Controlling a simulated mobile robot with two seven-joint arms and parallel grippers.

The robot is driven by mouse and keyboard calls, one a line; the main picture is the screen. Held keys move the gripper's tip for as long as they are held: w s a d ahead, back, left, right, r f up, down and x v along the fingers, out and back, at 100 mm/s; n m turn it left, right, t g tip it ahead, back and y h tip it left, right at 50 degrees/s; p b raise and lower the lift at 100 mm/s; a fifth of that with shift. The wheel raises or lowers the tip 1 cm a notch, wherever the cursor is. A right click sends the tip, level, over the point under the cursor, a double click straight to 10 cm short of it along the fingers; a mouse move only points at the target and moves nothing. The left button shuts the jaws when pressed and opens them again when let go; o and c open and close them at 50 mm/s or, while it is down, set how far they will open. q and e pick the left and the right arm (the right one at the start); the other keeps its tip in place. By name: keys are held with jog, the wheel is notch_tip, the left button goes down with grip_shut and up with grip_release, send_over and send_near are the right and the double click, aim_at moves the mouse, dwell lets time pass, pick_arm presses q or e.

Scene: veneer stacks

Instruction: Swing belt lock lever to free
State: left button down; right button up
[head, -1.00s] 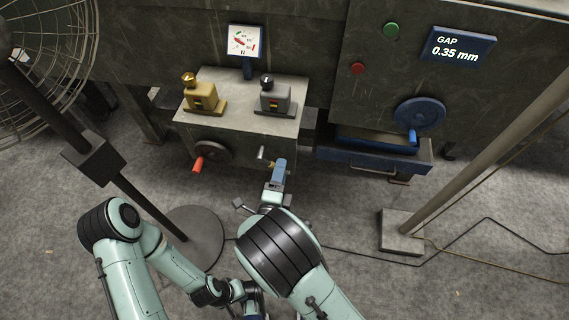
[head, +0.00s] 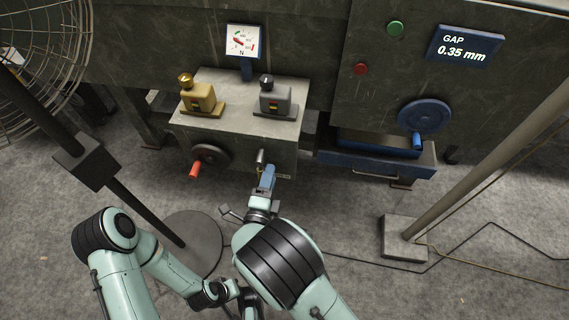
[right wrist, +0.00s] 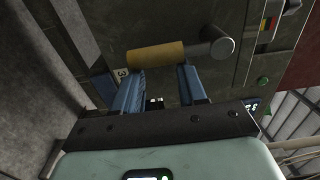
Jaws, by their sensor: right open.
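The belt lock lever (head: 261,158) is on the front face of the grey machine box, right of the red-handled wheel. In the right wrist view its tan grip (right wrist: 156,55) lies crosswise and joins a round grey metal hub (right wrist: 219,46). My right gripper (head: 268,171) is just below the lever in the head view. In the right wrist view my right gripper (right wrist: 160,78) is open, its two blue fingers apart, with the tips close to the grip. I cannot tell whether they touch it. My left arm is folded low in the head view; its fingers do not show.
A black wheel with a red handle (head: 195,170) sits left of the lever. A brass block (head: 199,98) and a grey block (head: 276,97) stand on the box top. A fan stand (head: 85,165) is at left, a pole (head: 480,140) at right.

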jog(key=v, duration=0.7)
jog(key=shift+a, duration=0.25)
jog(key=shift+w+r, duration=0.1)
jog(key=shift+r, duration=0.05)
